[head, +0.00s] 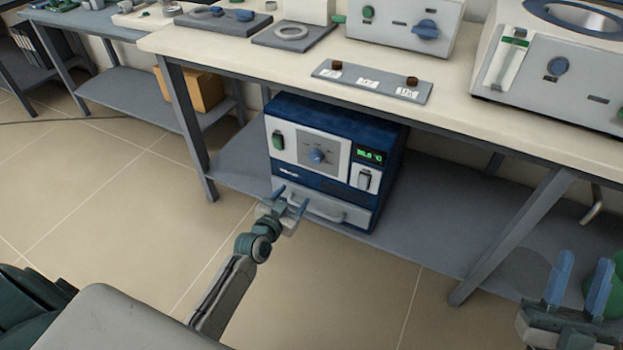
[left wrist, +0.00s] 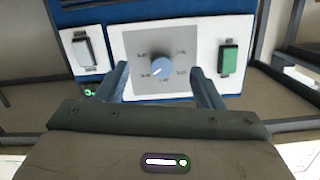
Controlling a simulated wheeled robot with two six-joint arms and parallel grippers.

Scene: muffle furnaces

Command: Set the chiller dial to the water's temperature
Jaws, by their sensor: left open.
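The chiller (head: 387,126) is a dark blue box with a light front, standing on the lower shelf. Its blue round dial (head: 317,156) sits on a grey square scale plate; the scale numbers are too small to read. The dial also shows in the left wrist view (left wrist: 161,68), with a pale mark toward lower left. A green lit display (head: 370,155) shows a reading in °C, not clearly legible. My left gripper (head: 291,199) is open and empty in front of the chiller, its fingers either side of the dial in the wrist view, apart from it. My right gripper (head: 585,265) is open and empty at lower right.
The chiller has a green switch (head: 278,140), a white switch (head: 364,180) and a front handle (head: 322,210). The bench top (head: 230,50) overhangs it. A device with a round basin (head: 583,18) and a green-marked gauge (head: 505,60) stands above right. Table legs flank the shelf.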

